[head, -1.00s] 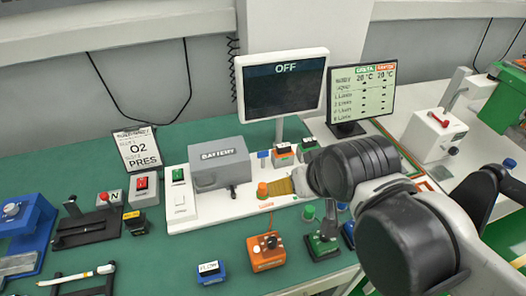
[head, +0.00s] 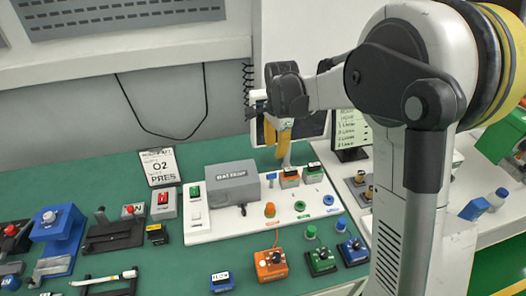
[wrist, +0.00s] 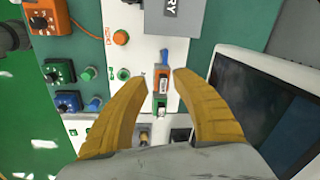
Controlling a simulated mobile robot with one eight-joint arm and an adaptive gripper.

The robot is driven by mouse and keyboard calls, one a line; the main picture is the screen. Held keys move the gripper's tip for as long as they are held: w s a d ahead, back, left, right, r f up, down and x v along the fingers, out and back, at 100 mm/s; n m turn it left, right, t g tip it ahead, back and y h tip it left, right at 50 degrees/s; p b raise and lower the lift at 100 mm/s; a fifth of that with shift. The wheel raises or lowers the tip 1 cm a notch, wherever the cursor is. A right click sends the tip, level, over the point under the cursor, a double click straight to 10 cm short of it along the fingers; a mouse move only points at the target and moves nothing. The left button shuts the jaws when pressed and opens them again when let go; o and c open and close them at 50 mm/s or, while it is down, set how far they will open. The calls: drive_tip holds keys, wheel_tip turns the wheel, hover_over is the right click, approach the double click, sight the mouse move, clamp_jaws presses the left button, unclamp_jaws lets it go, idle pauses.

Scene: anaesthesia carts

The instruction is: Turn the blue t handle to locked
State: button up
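The small blue T handle (head: 271,179) stands on the white panel (head: 215,232), right of the grey battery box and left of an orange-and-grey block. In the wrist view, the blue handle (wrist: 165,56) shows just beyond the orange block and ahead of the fingers, partly unclear. My gripper (head: 277,147) is raised above the panel, in front of the monitor. I cannot read the handle's position marking.
The battery box (head: 232,182), an orange knob (head: 270,209) and an orange-and-grey block (head: 289,178) stand close to the handle. The monitor (head: 320,124) is behind, partly hidden by my arm. Orange (head: 271,264) and green (head: 320,261) control boxes sit in front.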

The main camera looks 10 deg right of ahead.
sight(272, 174)
drive_tip(key=w+f+m, duration=0.1)
drive_tip(key=f, duration=0.4)
drive_tip(key=w+f+m, duration=0.1)
drive_tip(key=f, duration=0.4)
drive_tip(key=w+f+m+g, duration=0.1)
drive_tip(key=f, duration=0.5)
drive_tip(key=shift+b, duration=0.4)
clamp_jaws()
